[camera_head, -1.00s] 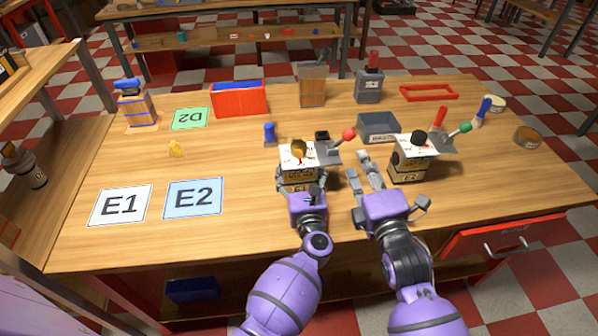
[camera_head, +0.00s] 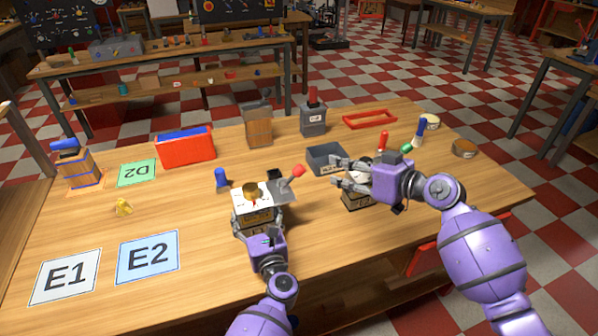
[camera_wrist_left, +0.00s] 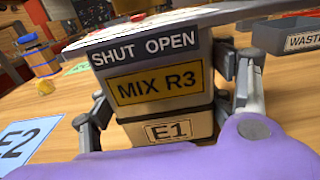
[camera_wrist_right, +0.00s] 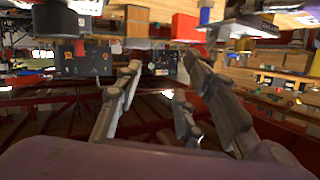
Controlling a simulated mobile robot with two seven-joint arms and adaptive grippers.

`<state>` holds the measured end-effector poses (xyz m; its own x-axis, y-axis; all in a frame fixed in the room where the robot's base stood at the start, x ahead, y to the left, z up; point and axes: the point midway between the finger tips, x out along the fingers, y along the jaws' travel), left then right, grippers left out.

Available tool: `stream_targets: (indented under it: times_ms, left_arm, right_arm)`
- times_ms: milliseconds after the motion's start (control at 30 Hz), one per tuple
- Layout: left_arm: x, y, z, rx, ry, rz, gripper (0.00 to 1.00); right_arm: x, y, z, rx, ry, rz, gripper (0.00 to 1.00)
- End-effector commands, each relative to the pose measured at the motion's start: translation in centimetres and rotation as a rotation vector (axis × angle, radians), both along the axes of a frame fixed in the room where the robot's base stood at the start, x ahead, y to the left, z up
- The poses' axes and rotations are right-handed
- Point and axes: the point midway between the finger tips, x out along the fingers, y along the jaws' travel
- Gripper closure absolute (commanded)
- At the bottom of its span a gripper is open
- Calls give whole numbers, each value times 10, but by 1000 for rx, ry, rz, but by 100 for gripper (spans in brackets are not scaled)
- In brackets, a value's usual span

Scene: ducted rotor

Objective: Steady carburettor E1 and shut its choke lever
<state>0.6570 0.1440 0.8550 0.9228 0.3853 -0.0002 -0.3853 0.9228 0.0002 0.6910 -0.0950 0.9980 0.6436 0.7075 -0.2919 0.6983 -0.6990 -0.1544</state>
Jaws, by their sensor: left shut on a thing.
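Carburettor E1 (camera_head: 262,216) is a boxy unit with a white top plate and gold dome, upright on the table. In the left wrist view its front (camera_wrist_left: 165,100) reads SHUT OPEN, MIX R3 and E1. A red-knobbed lever (camera_head: 291,176) rises at its right; I cannot tell whether this is the choke lever or how it is set. My left gripper (camera_head: 256,228) is shut around the lower body, one finger on each side. My right gripper (camera_head: 336,171) is open and empty, fingers pointing left, apart from the red knob. It partly hides carburettor E2 (camera_head: 357,202).
A grey waste tray (camera_head: 325,158) stands behind the right gripper. The E1 card (camera_head: 66,276) and E2 card (camera_head: 147,257) lie at left, near a yellow piece (camera_head: 124,208). A blue peg (camera_head: 221,180) stands behind E1. The front table middle is clear.

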Motion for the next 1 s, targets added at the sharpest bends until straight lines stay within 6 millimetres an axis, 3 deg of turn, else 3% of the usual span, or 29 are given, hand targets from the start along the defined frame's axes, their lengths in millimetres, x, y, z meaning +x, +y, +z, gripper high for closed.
stream_targets:
  times_ms: [100,200,367,567,1000]
  left_arm:
    - [0,0,0,0,0,0,62]
    - [0,0,0,0,0,0,62]
    - [0,0,0,0,0,0,62]
    - [0,0,0,0,0,0,62]
    - [0,0,0,0,0,0,62]
  right_arm:
    - [-18,7,-1,219,257,22,64]
    - [-30,16,0,327,400,38,64]
    - [-35,21,-1,383,492,33,64]
    - [-24,41,-7,391,503,29,64]
    - [15,108,-29,390,501,27,64]
